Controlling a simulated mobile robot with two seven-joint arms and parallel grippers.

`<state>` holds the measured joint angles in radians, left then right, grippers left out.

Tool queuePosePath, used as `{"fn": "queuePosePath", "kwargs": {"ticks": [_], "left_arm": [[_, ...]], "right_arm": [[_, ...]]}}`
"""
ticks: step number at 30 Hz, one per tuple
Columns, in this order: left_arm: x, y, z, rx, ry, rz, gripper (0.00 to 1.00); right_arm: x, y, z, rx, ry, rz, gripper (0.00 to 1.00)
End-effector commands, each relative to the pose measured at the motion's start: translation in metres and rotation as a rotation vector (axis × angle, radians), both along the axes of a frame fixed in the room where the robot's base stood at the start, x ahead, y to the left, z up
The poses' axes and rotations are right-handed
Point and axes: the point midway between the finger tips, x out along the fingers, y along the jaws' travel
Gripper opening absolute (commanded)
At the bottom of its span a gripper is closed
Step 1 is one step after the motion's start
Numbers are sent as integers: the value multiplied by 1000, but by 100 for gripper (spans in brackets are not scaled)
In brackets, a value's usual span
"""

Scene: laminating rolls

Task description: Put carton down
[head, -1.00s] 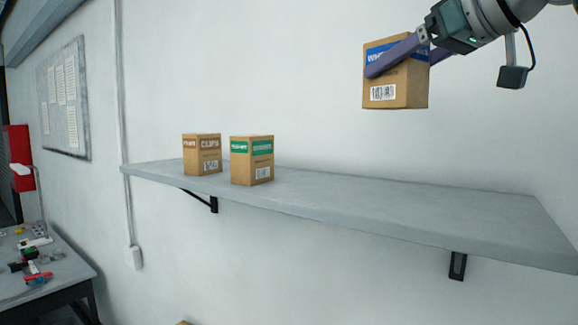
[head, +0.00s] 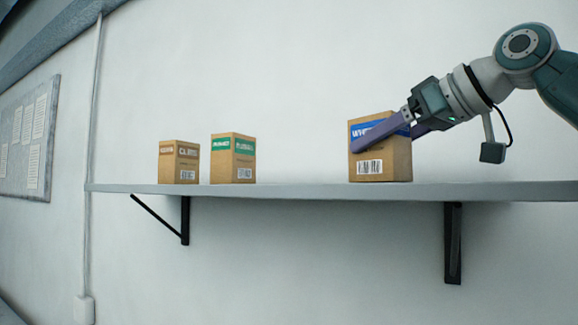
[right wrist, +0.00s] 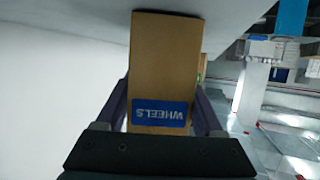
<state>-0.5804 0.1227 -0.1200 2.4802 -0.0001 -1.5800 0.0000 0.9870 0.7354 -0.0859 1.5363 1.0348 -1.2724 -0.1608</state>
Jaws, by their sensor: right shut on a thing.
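The carton (head: 381,163) is a brown box with a blue label and a barcode, upright at the right part of the grey wall shelf (head: 300,190). Its bottom is level with the shelf's front edge; I cannot tell whether it touches the shelf. My right gripper (head: 386,136) is shut on it from the right, with purple fingers along its upper sides. In the right wrist view the carton (right wrist: 165,65) sits between the fingers (right wrist: 165,108), its blue label reading WHEELS upside down. My left gripper is not in view.
Two other brown cartons stand left on the shelf, one with a brown label (head: 179,163) and one with a green label (head: 233,160). Free shelf lies between the green-labelled carton and the held one, and to the right. Black brackets (head: 453,243) hold the shelf.

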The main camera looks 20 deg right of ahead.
Motion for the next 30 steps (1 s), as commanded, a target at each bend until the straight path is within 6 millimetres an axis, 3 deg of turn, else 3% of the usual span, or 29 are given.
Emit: {"fn": "queuePosePath", "kwargs": {"ticks": [10, 11, 18, 30], "left_arm": [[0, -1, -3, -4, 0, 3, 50], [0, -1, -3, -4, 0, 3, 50], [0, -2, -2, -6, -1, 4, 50], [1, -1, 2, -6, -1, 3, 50]], "right_arm": [[-1, 0, -3, 1, -4, 0, 0], [0, 0, -4, 0, -1, 0, 71], [0, 0, -3, 0, -1, 0, 98], [0, 0, 2, 0, -1, 0, 100]]}}
